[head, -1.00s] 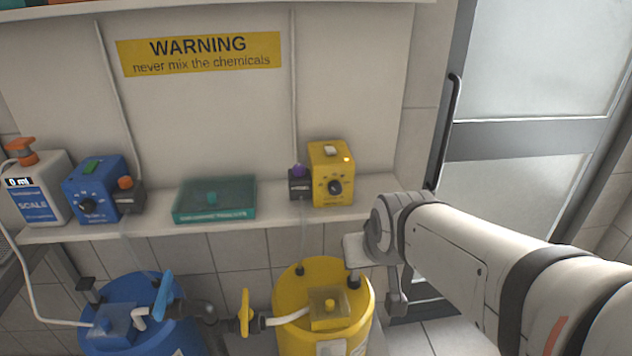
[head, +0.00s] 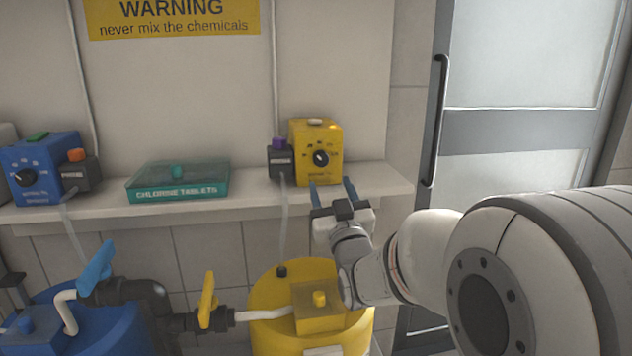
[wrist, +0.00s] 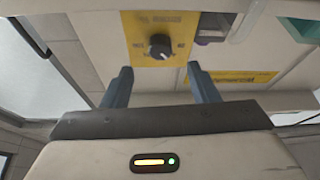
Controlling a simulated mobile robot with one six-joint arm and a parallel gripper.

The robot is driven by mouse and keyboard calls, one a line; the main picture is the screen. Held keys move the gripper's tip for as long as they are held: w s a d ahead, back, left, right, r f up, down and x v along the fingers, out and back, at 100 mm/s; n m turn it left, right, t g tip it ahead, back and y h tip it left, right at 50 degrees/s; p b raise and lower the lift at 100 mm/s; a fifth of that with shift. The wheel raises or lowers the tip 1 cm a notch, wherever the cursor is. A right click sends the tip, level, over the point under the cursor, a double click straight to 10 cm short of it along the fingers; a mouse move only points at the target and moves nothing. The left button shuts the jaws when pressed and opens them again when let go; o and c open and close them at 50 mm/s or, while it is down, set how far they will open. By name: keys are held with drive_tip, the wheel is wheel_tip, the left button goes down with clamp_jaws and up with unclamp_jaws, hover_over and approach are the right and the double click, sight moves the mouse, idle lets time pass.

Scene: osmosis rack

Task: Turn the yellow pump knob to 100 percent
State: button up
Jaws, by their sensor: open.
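The yellow pump (head: 316,170) stands on the shelf, with a black round knob (head: 321,159) on its front face. A white line on the knob points to the upper left in the head view. My gripper (head: 332,182) is just below and in front of the pump, with its two blue-grey fingers open and empty. In the wrist view, the knob (wrist: 159,46) lies beyond the fingertips and between them, not touched by either finger (wrist: 158,72). The dial markings are too small to read.
A small dark box with a purple button (head: 280,144) adjoins the pump's left side. A green chlorine tablets box (head: 178,183) and a blue pump (head: 38,165) stand further left on the shelf (head: 250,205). A yellow barrel (head: 262,293) is below. A door (head: 530,130) is at right.

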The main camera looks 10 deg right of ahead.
sight(322, 163)
drive_tip(key=x, duration=0.7)
drive_tip(key=shift+w+r, duration=0.15)
drive_tip(key=shift+w, duration=0.05)
drive_tip(key=c, duration=1)
